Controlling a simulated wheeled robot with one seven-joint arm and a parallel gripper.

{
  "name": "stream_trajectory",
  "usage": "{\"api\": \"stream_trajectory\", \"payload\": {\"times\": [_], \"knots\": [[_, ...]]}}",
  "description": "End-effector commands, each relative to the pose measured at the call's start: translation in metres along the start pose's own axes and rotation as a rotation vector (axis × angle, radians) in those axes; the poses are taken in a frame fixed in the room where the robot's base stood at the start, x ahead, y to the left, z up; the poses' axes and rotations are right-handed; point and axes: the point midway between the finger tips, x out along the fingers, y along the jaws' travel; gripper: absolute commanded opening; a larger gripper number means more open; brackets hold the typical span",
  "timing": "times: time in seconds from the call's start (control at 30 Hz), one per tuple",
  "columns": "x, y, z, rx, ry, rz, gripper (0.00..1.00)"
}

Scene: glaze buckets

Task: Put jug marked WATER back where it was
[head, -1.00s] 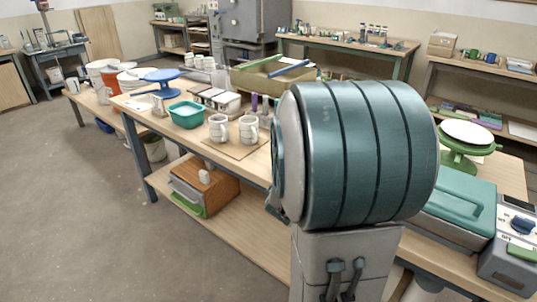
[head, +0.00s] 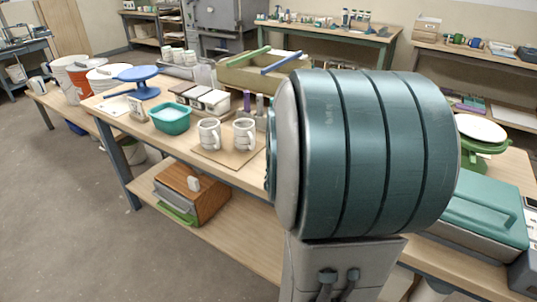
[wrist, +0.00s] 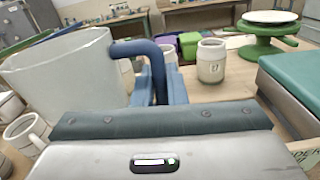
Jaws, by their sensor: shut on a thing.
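The jug (wrist: 65,78), a large translucent whitish vessel with a dark blue handle (wrist: 148,48), stands out at the left of the wrist view. My gripper (wrist: 158,85) has its blue fingers closed at the handle. The jug looks roughly upright; its base is hidden, so I cannot tell whether it touches the bench. No WATER marking is readable. In the head view my own arm hides the gripper and the jug.
Two white mugs (head: 209,134) stand on a board on the bench, beside a teal basin (head: 170,118) and a blue turntable (head: 139,76). A labelled jar (wrist: 211,64) stands beyond my fingers. A green turntable (head: 481,145) and a teal-lidded box (head: 487,207) are at right.

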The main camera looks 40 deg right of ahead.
Motion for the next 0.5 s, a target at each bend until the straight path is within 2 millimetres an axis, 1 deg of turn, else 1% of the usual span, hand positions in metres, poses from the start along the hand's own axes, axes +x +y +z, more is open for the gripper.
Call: {"api": "stream_trajectory", "payload": {"times": [0.1,0.23,0.5], "knots": [[0.0,0.008,0.002,-0.005,0.002,0.007,0.0],[0.002,0.018,0.0,-0.007,0.004,0.013,0.0],[0.005,0.027,-0.009,-0.005,0.003,0.018,0.0]]}}
